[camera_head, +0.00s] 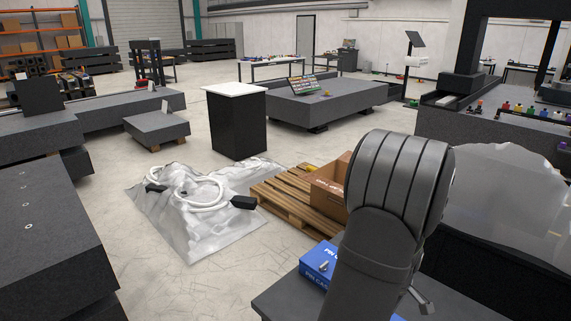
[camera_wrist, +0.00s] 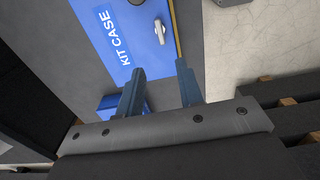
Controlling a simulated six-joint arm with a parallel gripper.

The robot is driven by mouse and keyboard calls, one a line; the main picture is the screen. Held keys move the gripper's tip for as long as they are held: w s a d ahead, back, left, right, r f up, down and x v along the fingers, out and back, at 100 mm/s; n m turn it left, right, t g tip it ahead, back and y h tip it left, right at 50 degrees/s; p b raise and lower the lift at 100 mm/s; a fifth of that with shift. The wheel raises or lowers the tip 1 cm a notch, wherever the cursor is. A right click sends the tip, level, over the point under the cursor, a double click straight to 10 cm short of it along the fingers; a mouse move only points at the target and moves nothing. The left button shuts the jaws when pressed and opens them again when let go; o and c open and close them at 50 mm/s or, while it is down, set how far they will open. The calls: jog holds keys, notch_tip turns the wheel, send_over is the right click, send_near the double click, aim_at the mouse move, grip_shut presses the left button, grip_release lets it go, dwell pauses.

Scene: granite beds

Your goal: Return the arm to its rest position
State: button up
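My arm (camera_head: 390,220) rises in the right foreground of the head view, its rounded dark link bent over. My gripper (camera_wrist: 160,68) shows in the wrist view with its two blue-grey fingers apart and nothing between them. Beyond the fingertips is a blue case (camera_wrist: 95,25) with a white "KIT CASE" label and a small silver fitting. I cannot tell whether the fingertips touch it; they look apart from it. In the head view, a blue case (camera_head: 318,262) with a silver piece on top is partly hidden behind my arm. The gripper itself cannot be made out there.
A wooden pallet (camera_head: 290,208) with a cardboard box (camera_head: 328,188) stands just behind my arm. A grey sheet (camera_head: 190,228) with a white hose lies on the floor. Dark granite beds (camera_head: 45,235) stand at left. Clear floor lies between them.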

notch_tip(320, 180, down, 14)
jog(key=shift+f, duration=0.35)
jog(key=m, duration=0.5)
jog(key=shift+m, duration=2.6)
